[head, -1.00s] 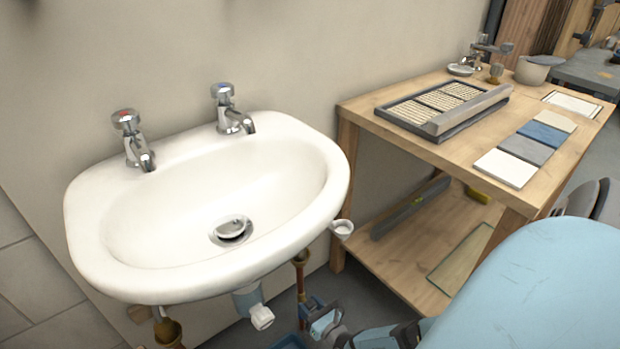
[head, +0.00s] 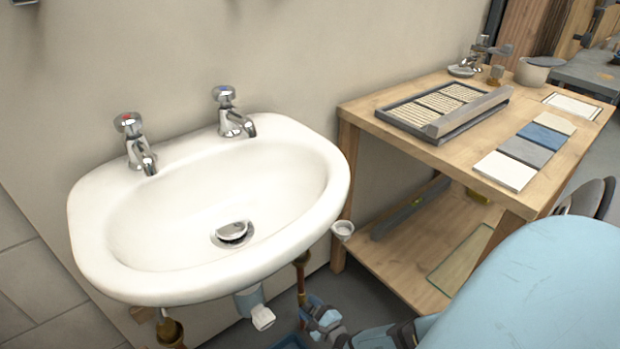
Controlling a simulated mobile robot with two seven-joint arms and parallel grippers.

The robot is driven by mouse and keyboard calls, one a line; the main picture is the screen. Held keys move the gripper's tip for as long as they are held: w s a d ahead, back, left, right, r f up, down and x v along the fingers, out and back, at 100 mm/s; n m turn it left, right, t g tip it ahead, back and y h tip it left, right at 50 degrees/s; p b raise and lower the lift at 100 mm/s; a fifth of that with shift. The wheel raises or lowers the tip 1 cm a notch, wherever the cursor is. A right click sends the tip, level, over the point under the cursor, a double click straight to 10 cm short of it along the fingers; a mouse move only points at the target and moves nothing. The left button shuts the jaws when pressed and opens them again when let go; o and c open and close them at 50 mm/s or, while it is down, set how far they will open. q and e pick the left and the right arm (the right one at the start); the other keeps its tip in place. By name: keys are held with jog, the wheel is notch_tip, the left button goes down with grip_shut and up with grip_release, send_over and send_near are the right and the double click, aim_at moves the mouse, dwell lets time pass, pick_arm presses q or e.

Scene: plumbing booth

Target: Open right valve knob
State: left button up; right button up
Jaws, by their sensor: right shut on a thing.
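A copper pipe (head: 301,282) comes down under the right side of the white sink (head: 90,243). My right gripper (head: 313,317) is low beneath the sink, at the lower part of this pipe. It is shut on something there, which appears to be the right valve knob. The knob itself is hidden by the gripper, so I cannot tell how far it is turned. A brass valve (head: 171,332) shows under the sink's left side, cut by the bottom edge. My left gripper is not in view.
The white and grey drain trap (head: 255,308) hangs left of my right gripper. A small white cup-like fitting (head: 343,230) sits at the sink's right edge. A wooden workbench (head: 375,122) with tiles stands to the right. Two chrome taps are on the sink.

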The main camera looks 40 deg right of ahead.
jog(key=shift+n, duration=1)
jog(key=n, duration=0.2)
jog(key=shift+n+p, duration=0.3)
jog(key=shift+p, duration=0.1)
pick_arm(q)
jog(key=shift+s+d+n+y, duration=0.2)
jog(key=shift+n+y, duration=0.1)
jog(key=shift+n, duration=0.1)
pick_arm(e)
jog(key=shift+n, duration=0.3)
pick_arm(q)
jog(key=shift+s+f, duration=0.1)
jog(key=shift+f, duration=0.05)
pick_arm(e)
jog(key=shift+f+n, duration=0.1)
jog(key=shift+n, duration=0.2)
jog(key=o, duration=0.9)
